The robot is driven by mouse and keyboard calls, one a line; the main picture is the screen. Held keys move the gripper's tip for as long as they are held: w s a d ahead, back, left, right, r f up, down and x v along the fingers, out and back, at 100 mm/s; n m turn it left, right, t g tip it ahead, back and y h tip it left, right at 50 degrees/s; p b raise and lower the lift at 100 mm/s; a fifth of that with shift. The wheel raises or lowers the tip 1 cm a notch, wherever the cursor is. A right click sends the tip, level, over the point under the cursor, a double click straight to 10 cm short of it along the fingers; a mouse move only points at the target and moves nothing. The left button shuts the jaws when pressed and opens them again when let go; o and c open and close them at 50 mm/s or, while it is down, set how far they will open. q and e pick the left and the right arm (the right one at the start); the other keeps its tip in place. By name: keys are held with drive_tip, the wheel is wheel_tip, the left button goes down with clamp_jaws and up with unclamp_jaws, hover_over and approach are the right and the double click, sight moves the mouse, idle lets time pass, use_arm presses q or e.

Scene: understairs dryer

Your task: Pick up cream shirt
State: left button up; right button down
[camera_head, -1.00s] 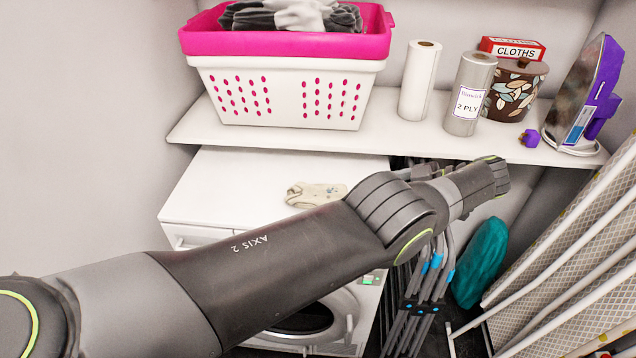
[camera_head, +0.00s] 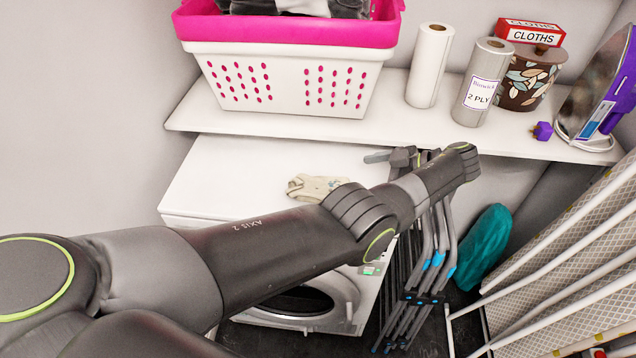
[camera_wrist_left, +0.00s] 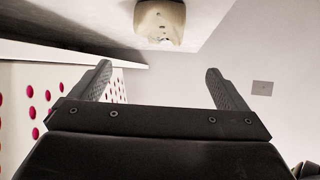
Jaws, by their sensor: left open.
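The cream shirt (camera_head: 315,188) lies crumpled on the white top of the dryer (camera_head: 225,180), just beyond my left forearm, which hides part of the dryer. It also shows in the left wrist view (camera_wrist_left: 160,22) at the top middle, beyond the fingertips. My left gripper (camera_head: 378,157) is to the right of the shirt in the head view, by the back right of the dryer top. In the wrist view its two fingers (camera_wrist_left: 158,67) are spread apart with nothing between them. The gripper and shirt are apart. My right gripper is not in view.
A shelf (camera_head: 290,125) above the dryer holds a pink and white basket (camera_head: 285,85), paper rolls (camera_head: 430,65), a patterned pot (camera_head: 530,80) and an iron (camera_head: 600,95). Folded racks (camera_head: 430,265) and an ironing board (camera_head: 570,240) stand on the right. The dryer top left of the shirt is clear.

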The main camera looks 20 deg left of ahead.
sight(324, 184)
use_arm(q)
drive_tip(key=b+x, duration=0.2)
drive_tip(key=x, duration=0.4)
drive_tip(key=shift+s+f+b, duration=0.1)
drive_tip(key=shift+f+b, duration=0.05)
drive_tip(key=shift+b, duration=0.15)
drive_tip(key=shift+a+f+b, duration=0.15)
drive_tip(key=shift+a+b, duration=0.15)
drive_tip(key=shift+a, duration=0.3)
drive_tip(key=shift+s+a+f+b, duration=0.1)
drive_tip(key=shift+a+f+b, duration=0.1)
drive_tip(key=shift+f+b, duration=0.1)
drive_tip(key=shift+x, duration=2.25)
drive_tip(key=c, duration=1.1)
drive_tip(key=shift+r, duration=0.1)
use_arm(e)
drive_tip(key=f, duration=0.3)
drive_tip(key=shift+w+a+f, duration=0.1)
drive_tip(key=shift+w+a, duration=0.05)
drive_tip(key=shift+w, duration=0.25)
